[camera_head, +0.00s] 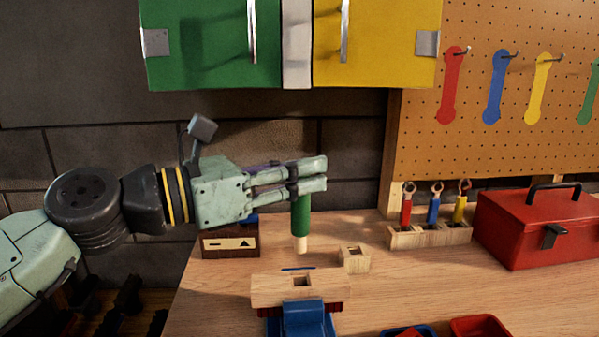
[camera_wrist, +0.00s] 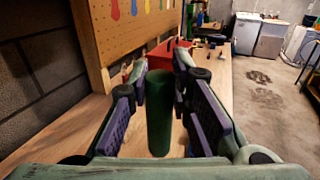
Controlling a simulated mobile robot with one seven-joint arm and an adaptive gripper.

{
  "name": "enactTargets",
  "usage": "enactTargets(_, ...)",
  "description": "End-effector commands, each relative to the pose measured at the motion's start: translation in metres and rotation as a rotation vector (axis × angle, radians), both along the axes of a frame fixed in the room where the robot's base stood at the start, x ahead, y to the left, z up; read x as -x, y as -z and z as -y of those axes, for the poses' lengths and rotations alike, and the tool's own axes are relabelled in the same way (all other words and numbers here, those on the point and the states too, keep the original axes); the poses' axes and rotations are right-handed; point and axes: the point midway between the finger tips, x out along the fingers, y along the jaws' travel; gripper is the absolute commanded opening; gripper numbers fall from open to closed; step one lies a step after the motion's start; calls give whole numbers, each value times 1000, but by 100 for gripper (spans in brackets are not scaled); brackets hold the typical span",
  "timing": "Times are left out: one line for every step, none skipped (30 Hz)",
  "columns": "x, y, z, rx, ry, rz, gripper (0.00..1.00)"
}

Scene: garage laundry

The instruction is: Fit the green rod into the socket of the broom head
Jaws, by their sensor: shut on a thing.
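My gripper (camera_head: 314,175) is shut on the green rod (camera_head: 301,214) and holds it upright above the bench. The rod's pale wooden tip (camera_head: 300,244) points down, clear of the broom head. In the wrist view the green rod (camera_wrist: 159,112) stands between the two finger pads; its lower end is hidden there. The broom head (camera_head: 268,287) is a pale wooden block with a square dark socket (camera_head: 301,282) on top and red bristles below. It sits in a blue holder (camera_head: 304,317). In the head view, the tip appears above and behind the socket; exact alignment is unclear.
A small wooden block with a hole (camera_head: 354,260) stands right of the rod. A tool rack (camera_head: 429,236), a red toolbox (camera_head: 535,230) and a red bin (camera_head: 479,327) are at right. Cabinets (camera_head: 375,45) hang above.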

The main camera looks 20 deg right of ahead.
Motion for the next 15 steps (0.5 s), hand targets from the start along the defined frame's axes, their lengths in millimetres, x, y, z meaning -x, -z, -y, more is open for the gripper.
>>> enactTargets(0, 6, 0, 1, 0, 0, 0)
enactTargets(0, 8, 0, 1, 0, 0, 0)
enactTargets(0, 10, 0, 1, 0, 1, 0)
enactTargets(0, 12, 0, 1, 0, 1, 0)
enactTargets(0, 14, 0, 1, 0, 1, 0)
enactTargets(0, 16, 0, 0, -1, 1, 0)
enactTargets(0, 18, 0, 0, -1, 1, 0)
enactTargets(0, 20, 0, 0, -1, 1, 0)
enactTargets(0, 22, 0, 0, 0, 0, 0)
enactTargets(0, 24, 0, 0, 0, 0, 0)
enactTargets(0, 25, 0, 1, 0, 0, 0)
enactTargets(0, 28, 0, 1, 0, 0, 0)
enactTargets(0, 30, 0, 1, 0, 0, 0)
enactTargets(0, 31, 0, 1, 0, 0, 0)
enactTargets(0, 34, 0, 1, 0, 1, 0)
